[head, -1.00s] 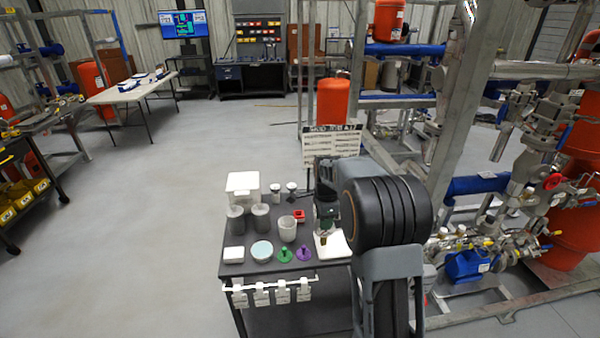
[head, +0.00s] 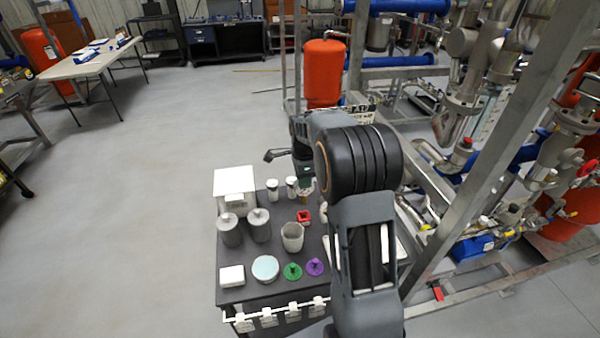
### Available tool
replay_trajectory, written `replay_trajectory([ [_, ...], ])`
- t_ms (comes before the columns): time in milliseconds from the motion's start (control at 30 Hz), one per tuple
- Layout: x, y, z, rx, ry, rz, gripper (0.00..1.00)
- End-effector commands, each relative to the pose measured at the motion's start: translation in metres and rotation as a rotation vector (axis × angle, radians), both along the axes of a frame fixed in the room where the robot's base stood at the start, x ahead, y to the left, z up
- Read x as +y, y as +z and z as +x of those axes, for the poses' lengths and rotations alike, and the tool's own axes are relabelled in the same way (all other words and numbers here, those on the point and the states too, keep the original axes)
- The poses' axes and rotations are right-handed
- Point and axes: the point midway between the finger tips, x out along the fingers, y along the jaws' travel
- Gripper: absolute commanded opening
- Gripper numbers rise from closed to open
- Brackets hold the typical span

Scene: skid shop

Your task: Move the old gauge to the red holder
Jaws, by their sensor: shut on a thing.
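My gripper (head: 305,183) is above the back part of the dark cart top, pointing down. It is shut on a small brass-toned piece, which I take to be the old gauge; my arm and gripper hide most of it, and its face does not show. The red holder (head: 304,216) is a small red block with a dark opening, on the cart just in front of and below my gripper. The gripper and the held piece look close over the holder's far side, but I cannot tell the height between them.
The cart top (head: 252,290) also bears a white box (head: 234,182), two grey lidded canisters (head: 230,230), an open grey cup (head: 292,236), two small white-bodied pieces (head: 272,189), a teal-topped dish (head: 265,268), and green (head: 292,271) and purple (head: 314,267) pieces. A steel pipe skid (head: 480,170) stands right. Floor at left is free.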

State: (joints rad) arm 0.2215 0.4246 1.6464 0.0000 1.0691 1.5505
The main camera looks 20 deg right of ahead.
Motion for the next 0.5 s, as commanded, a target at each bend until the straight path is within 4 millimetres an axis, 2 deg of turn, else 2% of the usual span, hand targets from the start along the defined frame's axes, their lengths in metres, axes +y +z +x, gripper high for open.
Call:
replay_trajectory([
  [500, -0.001, -0.041, 0.000, 0.001, -0.001, 0.000, 0.16],
])
